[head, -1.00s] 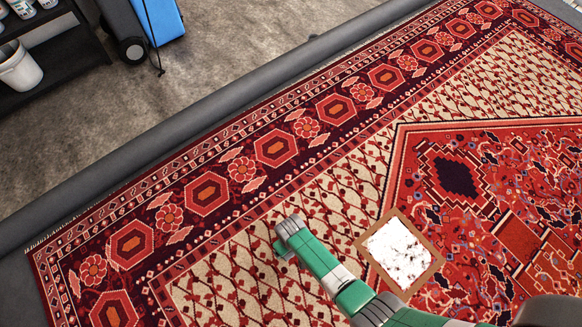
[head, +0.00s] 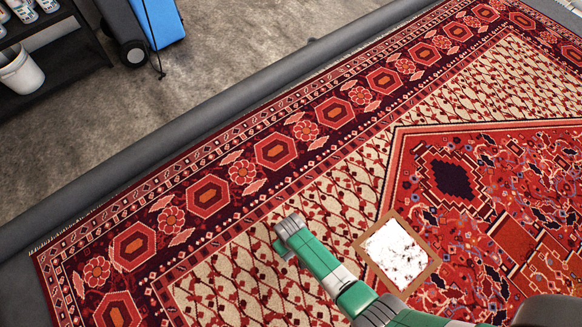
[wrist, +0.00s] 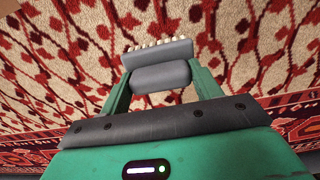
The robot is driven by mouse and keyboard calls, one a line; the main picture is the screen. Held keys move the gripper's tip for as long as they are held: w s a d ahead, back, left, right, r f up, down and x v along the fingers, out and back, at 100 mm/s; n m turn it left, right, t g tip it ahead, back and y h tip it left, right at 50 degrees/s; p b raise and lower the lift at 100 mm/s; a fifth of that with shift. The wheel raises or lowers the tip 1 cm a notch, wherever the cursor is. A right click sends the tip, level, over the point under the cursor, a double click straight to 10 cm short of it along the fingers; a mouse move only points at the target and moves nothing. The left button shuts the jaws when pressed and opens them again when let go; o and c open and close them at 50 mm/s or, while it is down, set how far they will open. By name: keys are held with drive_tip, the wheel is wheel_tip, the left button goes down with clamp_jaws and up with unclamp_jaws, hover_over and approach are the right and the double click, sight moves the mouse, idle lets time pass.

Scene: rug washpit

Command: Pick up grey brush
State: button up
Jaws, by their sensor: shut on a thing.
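The grey brush (wrist: 157,52) shows in the wrist view, with a row of cream bristles along its far edge and a rounded grey part on the near side. My gripper (wrist: 159,75) has its green fingers on either side of the brush and is shut on it. Patterned rug lies behind the brush; I cannot tell how far above the rug it is. In the head view my gripper (head: 284,249) is mostly hidden by my own green and grey arm, over the cream band of the rug. The brush cannot be made out there.
A grey rim (head: 200,135) runs along the rug's far side. A blue case (head: 160,20) and a white bucket (head: 20,70) stand beyond it.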

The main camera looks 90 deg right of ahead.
drive_tip(key=s+d+r+p, duration=0.1)
drive_tip(key=s, duration=0.6)
drive_tip(key=s+d+r+p, duration=0.1)
drive_tip(key=s+d+p, duration=0.1)
drive_tip(key=s, duration=0.6)
drive_tip(key=shift+s+d, duration=0.3)
